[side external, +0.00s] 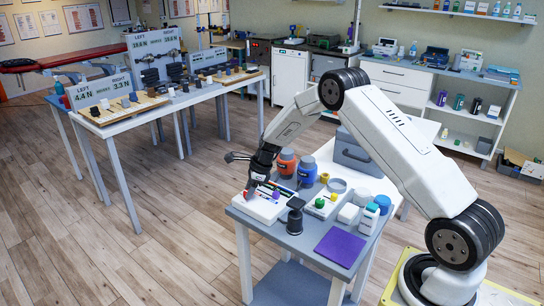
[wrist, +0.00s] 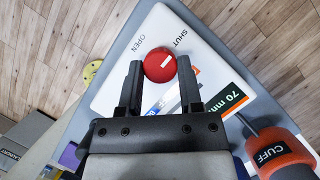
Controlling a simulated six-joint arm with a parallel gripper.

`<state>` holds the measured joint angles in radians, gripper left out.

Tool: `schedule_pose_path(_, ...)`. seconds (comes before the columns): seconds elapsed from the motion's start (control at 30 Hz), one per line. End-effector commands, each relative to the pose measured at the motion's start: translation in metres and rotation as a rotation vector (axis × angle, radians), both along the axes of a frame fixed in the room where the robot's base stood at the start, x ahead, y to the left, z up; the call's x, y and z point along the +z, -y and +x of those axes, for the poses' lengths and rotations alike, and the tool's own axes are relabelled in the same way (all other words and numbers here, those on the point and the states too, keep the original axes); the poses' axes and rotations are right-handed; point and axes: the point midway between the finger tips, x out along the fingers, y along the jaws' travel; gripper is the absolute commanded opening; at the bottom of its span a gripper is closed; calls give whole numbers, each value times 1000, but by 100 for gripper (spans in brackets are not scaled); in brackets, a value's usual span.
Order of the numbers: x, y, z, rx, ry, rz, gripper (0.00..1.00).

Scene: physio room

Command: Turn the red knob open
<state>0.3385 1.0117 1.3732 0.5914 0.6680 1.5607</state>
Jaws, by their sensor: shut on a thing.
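The red knob (wrist: 158,50) is round, with a short white mark on its face. It sits on a white box (wrist: 110,85) printed with OPEN on the left and SHUT on the right. The mark lies right of the knob's middle, tilted slightly up to the right. My gripper (wrist: 160,69) has one finger on each side of the knob and is shut on it. In the side external view my gripper (side external: 251,186) reaches down to the near left end of the white box (side external: 264,212); the knob is mostly hidden there.
An orange bottle marked CUFF (wrist: 272,150) stands close to the right of my gripper. Blue and orange bottles, a dark upright device (side external: 295,216) and a purple pad (side external: 340,247) share the small table. The floor beyond the box is clear.

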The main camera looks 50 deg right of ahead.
Motion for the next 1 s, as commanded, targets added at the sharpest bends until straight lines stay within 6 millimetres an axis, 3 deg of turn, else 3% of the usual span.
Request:
schedule_pose_path(0.47,0,1,1,173,-1,1,0)
schedule_pose_path(1.0,1,2,5,658,0,0,0)
